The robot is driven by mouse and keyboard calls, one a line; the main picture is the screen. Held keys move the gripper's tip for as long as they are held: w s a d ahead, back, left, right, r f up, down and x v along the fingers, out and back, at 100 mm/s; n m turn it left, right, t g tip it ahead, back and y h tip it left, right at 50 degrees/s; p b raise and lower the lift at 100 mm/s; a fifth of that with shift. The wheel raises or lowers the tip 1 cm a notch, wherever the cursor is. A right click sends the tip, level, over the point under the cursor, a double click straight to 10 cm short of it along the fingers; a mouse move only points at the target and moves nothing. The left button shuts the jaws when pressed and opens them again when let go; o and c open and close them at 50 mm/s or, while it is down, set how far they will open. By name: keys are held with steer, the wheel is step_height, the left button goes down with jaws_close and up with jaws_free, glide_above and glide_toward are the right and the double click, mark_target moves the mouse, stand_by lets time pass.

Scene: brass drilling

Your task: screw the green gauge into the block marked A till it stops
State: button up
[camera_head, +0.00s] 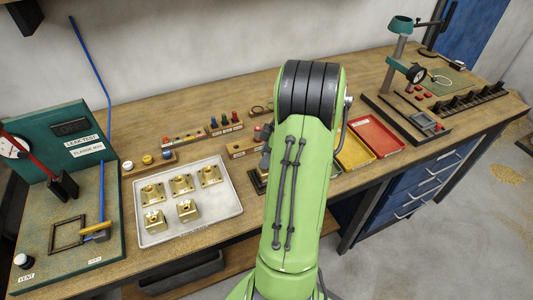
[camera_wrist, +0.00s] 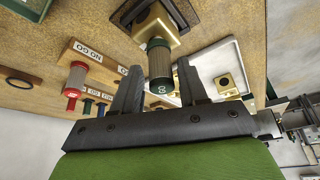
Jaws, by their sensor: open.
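In the wrist view the green gauge (camera_wrist: 160,66), a grey knurled handle with green ends, stands at a brass block (camera_wrist: 150,28). Its lower end meets the block's top and appears to be in its hole; how deep it sits cannot be seen. No letter A is readable on this block. My gripper (camera_wrist: 158,78) is open, with one dark finger on each side of the gauge handle and a visible gap on both sides. In the head view my green arm hides the gripper, the gauge and this block.
In the wrist view a red gauge (camera_wrist: 74,85) stands in a labelled wooden rack (camera_wrist: 95,56). In the head view a pale tray (camera_head: 143,190) holds several brass blocks. The leak test stand (camera_head: 35,215) is at left. Red (camera_head: 375,137) and yellow (camera_head: 352,153) trays lie right of my arm.

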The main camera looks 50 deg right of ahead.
steer(key=shift+a, duration=0.1)
steer(key=shift+c, duration=0.9)
steer(key=c, duration=0.6)
steer(key=m+b, duration=0.1)
steer(key=m+h+b, duration=0.1)
steer(key=m, duration=0.1)
steer(key=shift+f, duration=0.25)
steer(key=m+h+b, duration=0.1)
steer(key=m, duration=0.1)
steer(key=shift+m+t, duration=0.3)
steer(key=m+h+b, duration=0.1)
steer(key=m, duration=0.3)
steer(key=shift+a+h, duration=0.15)
steer(key=shift+h, duration=0.25)
steer(key=m+h, duration=0.1)
steer(key=m, duration=0.1)
steer(key=shift+r+m+b, duration=0.15)
steer(key=shift+m+b, duration=0.15)
steer(key=shift+m, duration=0.1)
steer(key=o, duration=0.8)
steer(key=shift+g, duration=0.4)
